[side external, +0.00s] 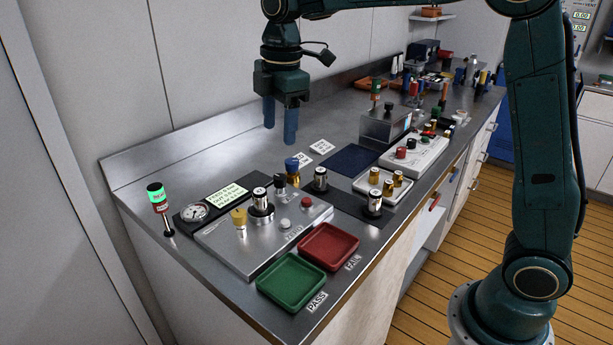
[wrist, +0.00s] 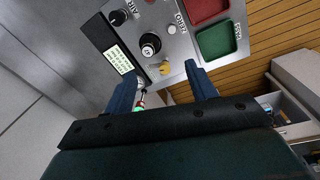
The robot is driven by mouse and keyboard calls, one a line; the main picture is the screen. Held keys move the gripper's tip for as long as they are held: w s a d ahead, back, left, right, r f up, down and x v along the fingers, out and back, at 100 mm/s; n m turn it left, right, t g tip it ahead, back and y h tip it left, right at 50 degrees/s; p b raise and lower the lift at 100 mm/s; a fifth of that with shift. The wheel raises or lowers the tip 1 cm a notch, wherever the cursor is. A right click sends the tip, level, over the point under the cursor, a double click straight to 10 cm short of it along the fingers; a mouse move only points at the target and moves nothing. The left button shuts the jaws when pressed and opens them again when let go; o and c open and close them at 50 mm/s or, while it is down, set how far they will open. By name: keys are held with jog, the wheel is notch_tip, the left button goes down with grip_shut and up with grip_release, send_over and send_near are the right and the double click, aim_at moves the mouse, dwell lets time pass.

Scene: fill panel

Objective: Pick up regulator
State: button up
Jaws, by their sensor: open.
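One silver cylinder (side external: 261,201) stands upright on the metal panel (side external: 222,237) and also shows in the wrist view (wrist: 150,46). A second silver cylinder (side external: 321,179) stands behind the panel, and a third silver cylinder (side external: 374,201) stands to its right, both on dark pads. My gripper (side external: 279,132) is open and empty, pointing down above the bench and apart from all of them. In the wrist view its fingers (wrist: 161,72) are spread.
A green tray (side external: 291,282) and a red tray (side external: 329,246) lie at the front. A brass fitting with a blue top (side external: 292,166) and a yellow-topped fitting (side external: 239,219) stand close by. A green-topped lamp (side external: 157,198) rises at left.

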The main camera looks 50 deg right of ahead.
aim_at(259, 191)
jog(key=w+a+f+n+g, duration=0.1)
jog(key=w+f+n, duration=0.2)
jog(key=w+f, duration=0.1)
jog(key=shift+w+a, duration=0.3)
jog(key=shift+w, duration=0.35)
notch_tip(259, 191, down, 8)
jog(key=shift+f, duration=0.25)
jog(key=shift+f, duration=0.1)
jog(key=shift+w+d+f, duration=0.1)
jog(key=shift+f, duration=1.15)
jog(key=shift+w+f, duration=0.1)
jog(key=shift+f, duration=1.15)
